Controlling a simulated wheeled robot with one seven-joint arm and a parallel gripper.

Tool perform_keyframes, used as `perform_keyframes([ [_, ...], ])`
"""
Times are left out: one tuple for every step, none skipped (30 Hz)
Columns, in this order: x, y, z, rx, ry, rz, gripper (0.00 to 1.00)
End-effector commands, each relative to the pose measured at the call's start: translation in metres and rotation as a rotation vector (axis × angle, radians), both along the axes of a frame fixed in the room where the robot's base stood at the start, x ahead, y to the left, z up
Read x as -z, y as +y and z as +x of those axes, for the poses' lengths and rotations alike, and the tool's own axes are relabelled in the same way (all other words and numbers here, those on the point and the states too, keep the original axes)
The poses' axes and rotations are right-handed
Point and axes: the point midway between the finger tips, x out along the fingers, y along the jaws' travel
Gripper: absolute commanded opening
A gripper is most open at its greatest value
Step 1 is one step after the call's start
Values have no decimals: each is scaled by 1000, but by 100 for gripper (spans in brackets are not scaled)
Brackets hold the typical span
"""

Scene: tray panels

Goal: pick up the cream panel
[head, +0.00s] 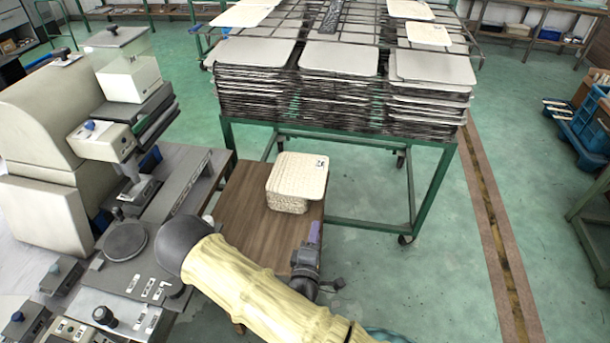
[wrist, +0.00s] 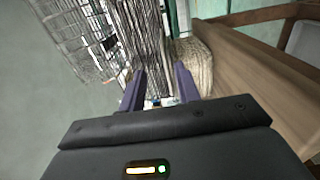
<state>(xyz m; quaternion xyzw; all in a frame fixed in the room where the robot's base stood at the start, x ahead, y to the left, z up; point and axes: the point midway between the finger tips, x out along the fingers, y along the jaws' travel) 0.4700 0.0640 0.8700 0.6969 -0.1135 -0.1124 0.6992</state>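A cream panel (head: 297,174) with rounded corners and a small dark mark lies flat on top of a short stack on a brown wooden table. My gripper (head: 314,232) is low at the table's right side, nearer the camera than the stack and apart from it. In the wrist view my gripper (wrist: 161,70) has its two purple fingers apart, with nothing seen held between them. A tan, ridged block (wrist: 196,62) shows beyond the right finger; it looks like the side of that stack, but I cannot be sure. The panel's top face is not clear there.
A green-framed rack (head: 335,133) holding several stacks of pale panels stands behind the wooden table (head: 245,215). A cream machine (head: 45,130) with a grey control bench stands at left. Open green floor (head: 465,290) lies to the right.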

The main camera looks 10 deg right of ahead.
Motion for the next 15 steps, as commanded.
perform_keyframes([
  [0,-1,2,1,0,1,33],
  [-1,-1,3,2,-1,2,33],
  [-1,-2,6,2,-1,3,33],
  [-1,-3,9,3,-1,4,33],
  [-1,-5,13,3,-1,4,33],
  [-2,-7,19,4,-2,5,33],
  [-2,-9,24,4,-3,4,33],
  [-2,-10,29,3,-2,3,33],
  [-2,-12,36,4,-3,4,33],
  [-2,-14,40,4,-3,4,33],
  [-2,-16,46,3,-2,5,33],
  [-3,-18,52,4,-3,4,33],
  [-2,-20,57,3,-2,5,33],
  [-2,-21,63,3,-3,4,33],
  [-2,-24,69,4,-3,4,33],
])
